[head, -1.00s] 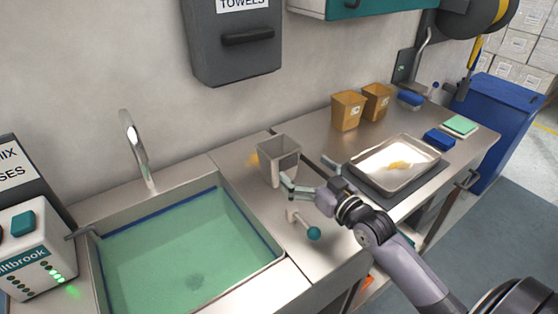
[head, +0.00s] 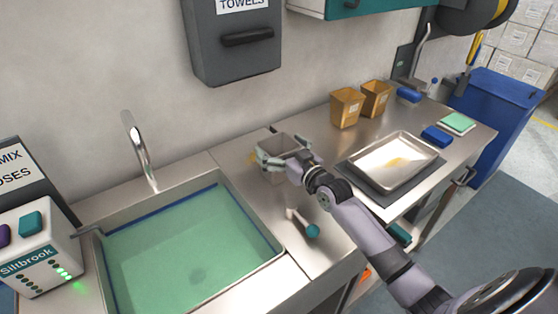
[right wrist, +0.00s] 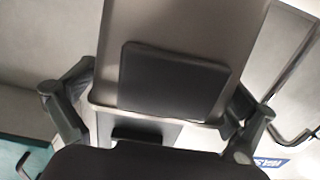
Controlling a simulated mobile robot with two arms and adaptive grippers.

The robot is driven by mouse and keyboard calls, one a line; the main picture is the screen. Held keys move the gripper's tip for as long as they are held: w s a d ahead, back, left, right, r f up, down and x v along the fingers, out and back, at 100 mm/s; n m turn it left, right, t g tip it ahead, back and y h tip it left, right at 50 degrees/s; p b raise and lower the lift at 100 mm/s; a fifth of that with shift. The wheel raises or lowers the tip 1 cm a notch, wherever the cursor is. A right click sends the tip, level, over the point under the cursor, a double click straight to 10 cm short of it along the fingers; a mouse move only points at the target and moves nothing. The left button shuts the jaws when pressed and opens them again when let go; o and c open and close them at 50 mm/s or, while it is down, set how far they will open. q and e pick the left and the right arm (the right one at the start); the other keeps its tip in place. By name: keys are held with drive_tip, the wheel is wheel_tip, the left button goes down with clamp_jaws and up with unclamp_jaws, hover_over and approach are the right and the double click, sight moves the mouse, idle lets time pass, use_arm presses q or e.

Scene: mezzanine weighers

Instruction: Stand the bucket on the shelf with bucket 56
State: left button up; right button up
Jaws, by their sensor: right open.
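A grey bucket (head: 283,143) stands upright on the steel counter, right of the sink. It also fills the middle of the right wrist view (right wrist: 245,30), with a dark panel on its near side. My right gripper (head: 284,160) is open at the bucket, and its fingers partly hide it. In the right wrist view the fingers of my right gripper (right wrist: 155,112) are spread to either side of the bucket; contact cannot be told. Two orange-brown buckets (head: 346,108) (head: 375,99) stand farther right by the wall, their labels unreadable. No bucket can be read as 56. My left gripper is not in view.
A sink (head: 190,245) with greenish water is on the left. A lever with a teal knob (head: 312,231) is below my right gripper. A metal tray (head: 418,160) lies to the right. A towel dispenser (head: 235,55) hangs above.

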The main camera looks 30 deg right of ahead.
drive_tip(key=shift+c, duration=0.6)
drive_tip(key=c, duration=1.7)
drive_tip(key=shift+r, duration=0.15)
drive_tip(key=shift+c, duration=0.4)
